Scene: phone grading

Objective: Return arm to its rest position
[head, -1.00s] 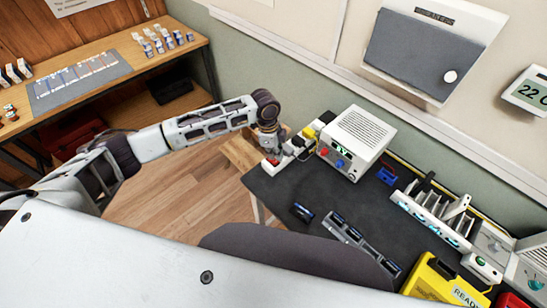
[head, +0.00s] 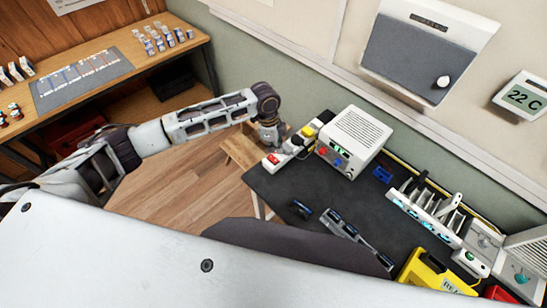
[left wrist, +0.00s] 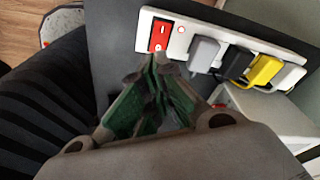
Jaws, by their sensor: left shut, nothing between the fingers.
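My left arm (head: 200,121) reaches in from the left in the head view. My left gripper (head: 270,144) hangs at its end, just left of the power strip (head: 300,142) at the far left corner of the dark table. In the left wrist view my left gripper (left wrist: 160,68) has its green-lined fingers together and empty. Its tips point at the red rocker switch (left wrist: 160,34) on the strip; I cannot tell whether they touch it. A small red light glows beside the switch. My right gripper is in neither view.
Plugs in grey, black and yellow (left wrist: 264,72) sit in the strip. A white power supply (head: 352,140) stands right of it. The dark table (head: 285,190) also holds phones (head: 345,228), a slotted rack (head: 428,214) and a yellow case (head: 430,272). A wooden bench (head: 140,70) stands at the far left.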

